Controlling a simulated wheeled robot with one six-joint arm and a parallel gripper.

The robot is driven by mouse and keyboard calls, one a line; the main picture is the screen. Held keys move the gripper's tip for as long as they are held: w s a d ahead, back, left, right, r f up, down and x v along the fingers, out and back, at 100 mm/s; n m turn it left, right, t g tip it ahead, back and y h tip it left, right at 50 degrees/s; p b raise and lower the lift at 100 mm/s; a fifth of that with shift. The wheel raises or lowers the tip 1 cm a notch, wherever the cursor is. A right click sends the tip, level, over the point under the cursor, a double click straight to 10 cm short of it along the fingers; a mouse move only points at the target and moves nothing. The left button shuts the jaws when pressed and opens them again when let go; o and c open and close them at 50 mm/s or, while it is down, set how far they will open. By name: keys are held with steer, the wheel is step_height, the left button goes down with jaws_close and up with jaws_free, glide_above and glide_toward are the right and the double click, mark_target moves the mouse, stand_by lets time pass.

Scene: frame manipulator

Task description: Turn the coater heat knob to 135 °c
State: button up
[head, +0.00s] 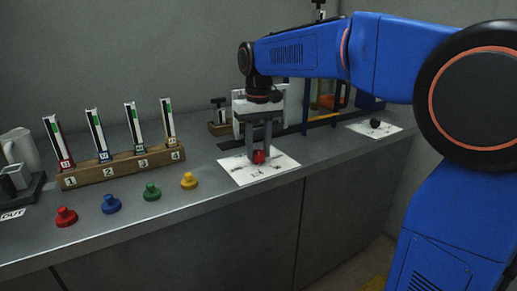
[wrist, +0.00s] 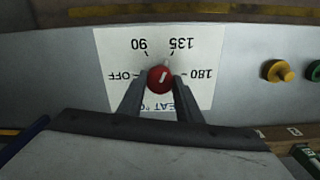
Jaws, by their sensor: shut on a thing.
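The red heat knob (head: 259,157) stands on a white dial card (head: 285,168) on the counter. My gripper (head: 259,147) reaches straight down over it, with its two fingers shut on the knob's sides. In the wrist view the knob (wrist: 160,79) sits between the fingertips, and its white pointer line leans up and right, roughly toward the 135 mark (wrist: 181,44). The card (wrist: 115,45) reads upside down there, with OFF at left, 90 upper left and 180 at right. My fingers partly cover the HEAT label.
A second white card (head: 392,131) with a black knob (head: 375,123) lies to the right. Left are a wooden rack (head: 120,169) with several numbered tubes and red, blue, green and yellow (head: 189,181) knobbed pieces along the counter's front. A blue rail stands behind my gripper.

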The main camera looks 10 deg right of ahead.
mark_target(259, 151)
steer(key=shift+m, duration=0.5)
steer(key=o, duration=1)
steer(key=shift+o, duration=0.2)
steer(key=shift+r, duration=0.1)
step_height(259, 151, up, 17)
steer(key=shift+r, duration=0.15)
